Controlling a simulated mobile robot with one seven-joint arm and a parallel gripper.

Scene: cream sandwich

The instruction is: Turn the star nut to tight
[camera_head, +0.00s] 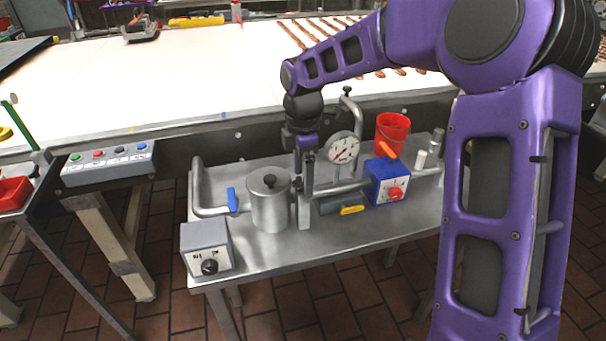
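A silver lidded pot (269,208) stands on the steel side table, with a black knob (269,181) on top of its lid. This knob may be the star nut, but its shape is too small to be sure. A grey box (205,240) at the table's front left carries a black dial (209,267) with small marks I cannot read. A blue box (388,180) to the right carries a red knob (396,193). My gripper (304,185) points down just right of the pot, apart from its lid knob. Its fingers blend with grey metal behind, so their opening is unclear.
Pipes with a blue lever (232,199), a round gauge (343,149), a red bucket (391,133) and a yellow-ended tool (351,210) crowd the steel table (290,258). A button panel (110,162) stands left. A long pale conveyor (160,85) runs behind.

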